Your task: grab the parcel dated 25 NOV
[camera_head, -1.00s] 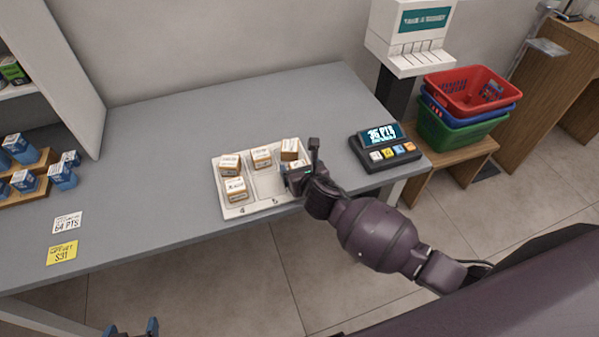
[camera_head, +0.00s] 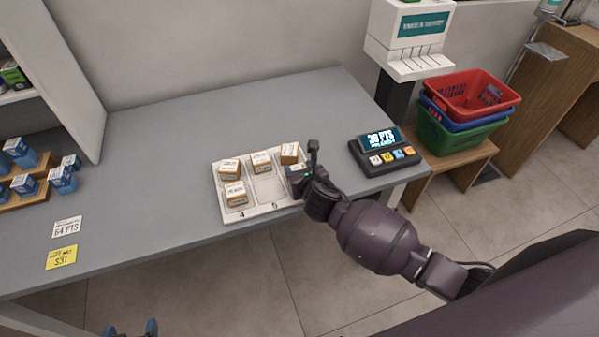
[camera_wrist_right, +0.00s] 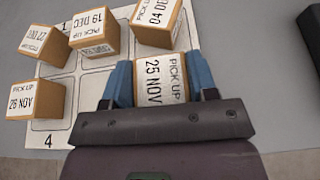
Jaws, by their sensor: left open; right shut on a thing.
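My right gripper (camera_wrist_right: 160,82) is shut on the parcel labelled "PICK UP 25 NOV" (camera_wrist_right: 160,78), with a blue finger on each side of it. In the head view my right gripper (camera_head: 299,174) is at the right side of the white tray (camera_head: 268,209) and hides most of that parcel. I cannot tell whether the parcel touches the tray. Other parcels in the tray read 27 DEC (camera_wrist_right: 42,45), 19 DEC (camera_wrist_right: 95,33), 04 DEC (camera_wrist_right: 157,22) and 26 NOV (camera_wrist_right: 36,99). My left gripper (camera_head: 131,328) shows only its blue fingertips at the bottom edge, apart and empty.
A keypad device with a screen (camera_head: 384,150) stands right of the tray. Blue boxes (camera_head: 25,185) and two price cards (camera_head: 64,241) are on the left of the grey counter. Stacked baskets (camera_head: 468,100) stand at right. The counter behind the tray is clear.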

